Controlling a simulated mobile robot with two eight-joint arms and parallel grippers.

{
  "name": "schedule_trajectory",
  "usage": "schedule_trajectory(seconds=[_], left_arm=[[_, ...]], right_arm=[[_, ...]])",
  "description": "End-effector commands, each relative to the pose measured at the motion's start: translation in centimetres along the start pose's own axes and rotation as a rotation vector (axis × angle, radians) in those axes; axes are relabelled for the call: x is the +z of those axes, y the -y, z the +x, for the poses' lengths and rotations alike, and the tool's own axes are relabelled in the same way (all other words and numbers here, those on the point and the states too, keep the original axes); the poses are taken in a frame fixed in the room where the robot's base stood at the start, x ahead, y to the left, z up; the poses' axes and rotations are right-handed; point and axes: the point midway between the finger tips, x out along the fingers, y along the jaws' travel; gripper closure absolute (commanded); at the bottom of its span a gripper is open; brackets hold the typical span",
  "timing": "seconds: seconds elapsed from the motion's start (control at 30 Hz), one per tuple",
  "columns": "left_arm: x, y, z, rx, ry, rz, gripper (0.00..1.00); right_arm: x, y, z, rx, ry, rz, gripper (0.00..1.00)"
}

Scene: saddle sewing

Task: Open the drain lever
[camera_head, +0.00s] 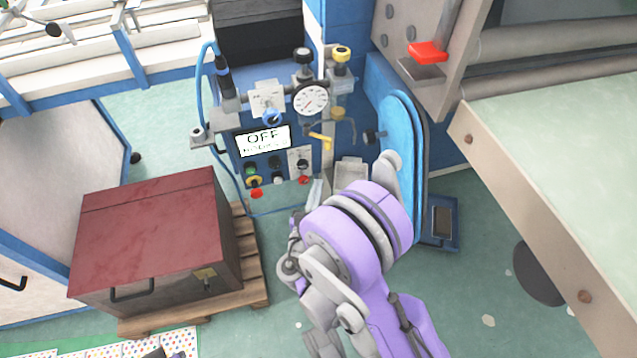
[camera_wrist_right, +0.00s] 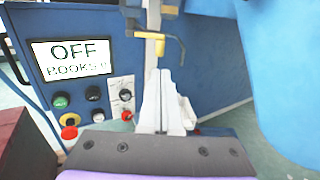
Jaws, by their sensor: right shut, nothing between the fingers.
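A small yellow lever (camera_head: 320,140), which looks like the drain lever, sits on the pipework of the blue machine, below the round gauge. It also shows in the right wrist view (camera_wrist_right: 174,44), with a bent end, beyond and above my fingertips. My right gripper (camera_head: 316,188) is low in front of the machine, below the lever. In the right wrist view its pale fingers (camera_wrist_right: 158,76) are together, point up toward the lever and hold nothing. A gap appears between fingertips and lever; its depth is hard to judge.
A control panel with an OFF display (camera_head: 263,140) is left of the lever, with several knobs below. A round gauge (camera_head: 311,99) is above. A blue rounded plate (camera_head: 400,125) stands to the right. A dark red box (camera_head: 150,235) on a pallet is at left.

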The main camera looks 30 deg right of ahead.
Motion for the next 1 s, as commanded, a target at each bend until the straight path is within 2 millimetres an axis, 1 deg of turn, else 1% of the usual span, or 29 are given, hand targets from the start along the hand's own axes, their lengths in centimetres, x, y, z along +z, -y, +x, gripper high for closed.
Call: schedule_trajectory(seconds=[0.03,0.1,0.3,0.4,0.5,0.6,0.7,1.0], left_arm=[[0.0,0.0,0.1,0.0,0.0,0.0,1.0],[0.0,0.0,0.2,0.0,0.0,0.0,1.0],[0.1,0.0,0.5,0.0,0.001,0.0,1.0],[0.1,0.0,0.7,0.0,0.002,0.0,1.0],[0.2,0.0,0.9,0.0,0.002,0.0,1.0],[0.2,0.0,1.0,0.0,0.002,0.0,1.0],[0.2,0.0,1.0,0.0,0.002,0.0,1.0],[0.2,0.0,1.0,0.0,0.002,0.0,1.0]], right_arm=[[0.0,0.1,1.1,-0.005,0.001,-0.001,1.0],[0.0,0.2,2.7,-0.005,0.0,-0.001,1.0],[-0.1,0.1,7.0,-0.004,0.001,0.0,1.0],[-0.1,0.1,8.7,-0.003,0.0,0.0,1.0],[-0.1,0.1,10.1,-0.002,0.0,0.002,1.0],[-0.1,0.1,10.9,-0.002,0.0,0.002,1.0],[0.0,0.0,11.4,-0.001,-0.001,0.002,1.0],[0.0,0.0,11.5,0.0,0.0,0.002,1.0]])
